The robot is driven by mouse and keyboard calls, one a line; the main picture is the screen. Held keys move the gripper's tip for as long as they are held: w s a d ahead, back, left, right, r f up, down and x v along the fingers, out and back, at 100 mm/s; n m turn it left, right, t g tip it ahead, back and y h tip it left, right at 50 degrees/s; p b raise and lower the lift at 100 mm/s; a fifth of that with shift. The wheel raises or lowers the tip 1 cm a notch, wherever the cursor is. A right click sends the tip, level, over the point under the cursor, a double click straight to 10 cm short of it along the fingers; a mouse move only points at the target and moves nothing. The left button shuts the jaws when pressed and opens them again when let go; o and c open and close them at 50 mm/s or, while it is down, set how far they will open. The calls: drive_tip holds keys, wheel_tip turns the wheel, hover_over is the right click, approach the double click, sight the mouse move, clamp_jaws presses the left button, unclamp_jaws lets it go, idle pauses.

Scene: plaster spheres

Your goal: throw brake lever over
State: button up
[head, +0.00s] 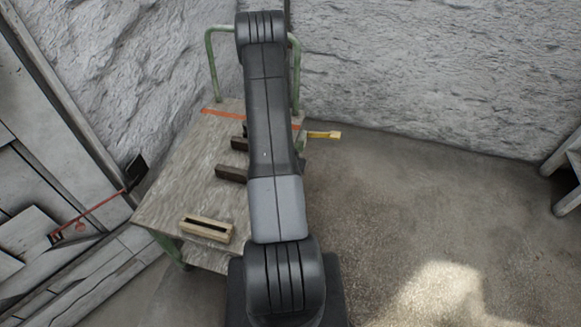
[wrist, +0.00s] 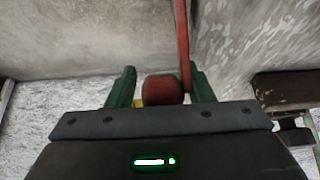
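In the wrist view a red lever shows as a thin rod (wrist: 183,40) and a rounded red knob (wrist: 162,90). I take it to be the brake lever. My gripper (wrist: 161,86) is open, with its green fingers on either side of the knob. Narrow gaps show beside the knob, so I see no grip on it. A small yellow part (wrist: 139,103) shows behind the knob, partly hidden. In the head view my arm hides the gripper and the lever; a yellow-ended piece (head: 325,134) sticks out right of the cart.
A wooden-topped cart (head: 180,190) with a green tube frame (head: 211,60) stands under my arm. It carries dark brown blocks (head: 231,174), a slotted wooden box (head: 207,228) and an orange-red strip (head: 222,114). A plaster wall (head: 430,70) is behind. The floor (head: 420,220) on the right is clear.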

drive_tip(key=shift+o, duration=0.3)
drive_tip(key=shift+d+f, duration=0.1)
drive_tip(key=shift+d, duration=0.1)
drive_tip(key=shift+a, duration=0.15)
drive_tip(key=shift+a+r, duration=0.15)
drive_tip(key=shift+r, duration=0.2)
drive_tip(key=p+v, duration=0.3)
drive_tip(key=v, duration=1)
drive_tip(key=shift+s, duration=0.2)
drive_tip(key=b+x, duration=0.3)
drive_tip(key=x, duration=1)
drive_tip(key=shift+w+f, duration=0.3)
drive_tip(key=shift+w, duration=0.05)
drive_tip(key=shift+s, duration=0.1)
